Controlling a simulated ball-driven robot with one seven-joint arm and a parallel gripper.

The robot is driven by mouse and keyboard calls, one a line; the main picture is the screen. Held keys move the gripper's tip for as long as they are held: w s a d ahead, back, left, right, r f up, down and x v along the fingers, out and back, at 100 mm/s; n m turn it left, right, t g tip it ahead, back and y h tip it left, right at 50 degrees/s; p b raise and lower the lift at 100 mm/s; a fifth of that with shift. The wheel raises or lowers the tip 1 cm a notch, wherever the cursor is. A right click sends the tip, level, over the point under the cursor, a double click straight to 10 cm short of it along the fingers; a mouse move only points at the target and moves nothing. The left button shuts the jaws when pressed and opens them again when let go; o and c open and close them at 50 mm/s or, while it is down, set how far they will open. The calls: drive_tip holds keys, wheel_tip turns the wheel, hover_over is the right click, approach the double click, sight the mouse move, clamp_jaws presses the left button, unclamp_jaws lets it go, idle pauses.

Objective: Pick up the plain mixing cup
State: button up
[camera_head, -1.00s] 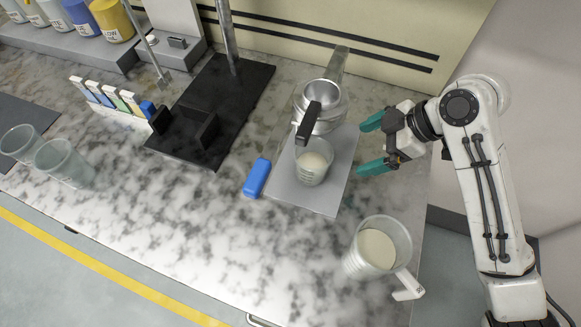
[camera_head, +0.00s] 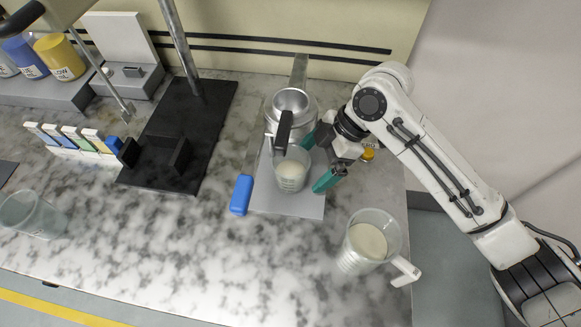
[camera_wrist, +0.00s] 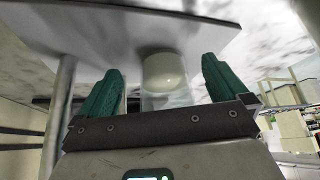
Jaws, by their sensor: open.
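A clear cup with pale cream contents (camera_head: 291,178) stands upright on a grey plate (camera_head: 262,200), under the black lever of a metal device. My gripper (camera_head: 318,160) is open just right of this cup, its two green fingers pointing toward it. In the wrist view the cup (camera_wrist: 166,74) shows between the two spread fingers, with no clear contact. Another clear cup (camera_head: 32,214) without a handle stands at the left table edge; it looks empty. A larger clear jug with a white handle (camera_head: 370,240) holds cream contents at the front right.
The metal device (camera_head: 291,103) stands right behind the cup, its black lever (camera_head: 284,130) close over the rim. A blue block (camera_head: 241,194) lies at the plate's left edge. A black stand (camera_head: 175,150) is further left. The marble counter in front is clear.

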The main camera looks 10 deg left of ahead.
sight(297, 166)
drive_tip(key=a, duration=0.1)
drive_tip(key=s+a, duration=0.1)
drive_tip(key=a, duration=0.1)
drive_tip(key=shift+s+a+p, duration=0.25)
drive_tip(key=shift+a+p, duration=0.15)
drive_tip(key=shift+s+a+f, duration=0.1)
drive_tip(key=shift+a+f, duration=0.15)
drive_tip(key=shift+f, duration=0.3)
drive_tip(key=shift+c, duration=0.2)
drive_tip(key=c, duration=0.9)
